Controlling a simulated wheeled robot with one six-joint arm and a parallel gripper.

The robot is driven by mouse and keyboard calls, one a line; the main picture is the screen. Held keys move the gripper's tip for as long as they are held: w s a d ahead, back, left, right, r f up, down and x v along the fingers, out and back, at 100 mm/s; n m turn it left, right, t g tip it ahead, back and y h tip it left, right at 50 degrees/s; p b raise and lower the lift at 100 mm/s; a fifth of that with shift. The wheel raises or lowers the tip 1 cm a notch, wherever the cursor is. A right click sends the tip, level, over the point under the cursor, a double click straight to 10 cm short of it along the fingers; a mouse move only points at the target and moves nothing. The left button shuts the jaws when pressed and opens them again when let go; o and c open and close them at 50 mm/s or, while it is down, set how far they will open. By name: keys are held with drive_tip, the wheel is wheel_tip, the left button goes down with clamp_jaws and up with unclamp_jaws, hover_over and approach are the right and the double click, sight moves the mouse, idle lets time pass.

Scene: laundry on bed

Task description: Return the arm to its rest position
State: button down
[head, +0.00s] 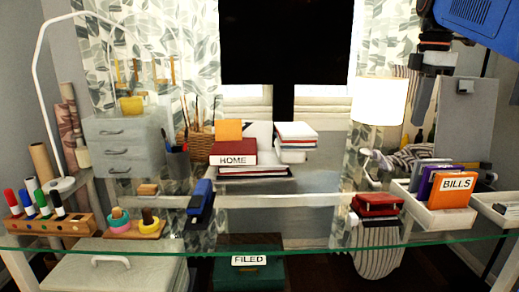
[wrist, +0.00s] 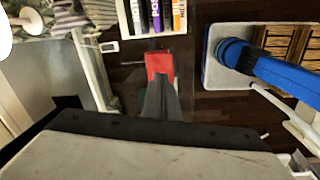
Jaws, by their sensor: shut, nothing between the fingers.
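My gripper (head: 420,112) hangs at the upper right of the head view, below my blue arm and above the right end of the desk. Its dark fingers point down and are shut with nothing held. In the wrist view the closed fingers (wrist: 160,95) overlap the lower edge of a red box-like item (wrist: 159,62), which lies well below them. The same red item (head: 378,204) rests near the desk's front edge, left of the white tray, clear of my gripper in the head view.
A white tray (head: 438,218) holds upright folders, one orange and labelled BILLS (head: 456,190). A lit lamp (head: 379,101) stands left of my gripper. A grey upright panel (head: 455,115) is close on its right. The glass desk edge (head: 300,252) runs across the front.

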drive_tip(key=s+a+f+m+t, duration=0.1)
drive_tip(key=s+a+f+m, duration=0.2)
drive_tip(key=f, duration=0.8)
drive_tip(key=s+a+f+m+t, duration=0.1)
drive_tip(key=s+a+f+m, duration=0.2)
drive_tip(key=s+f+m, duration=0.4)
drive_tip(key=s+a+f+m+t, duration=0.2)
drive_tip(key=s+a+f+m, duration=0.2)
drive_tip(key=s+f, duration=0.9)
wheel_tip(320, 180, down, 4)
drive_tip(key=shift+r+m, duration=0.1)
drive_tip(key=shift+m, duration=0.7)
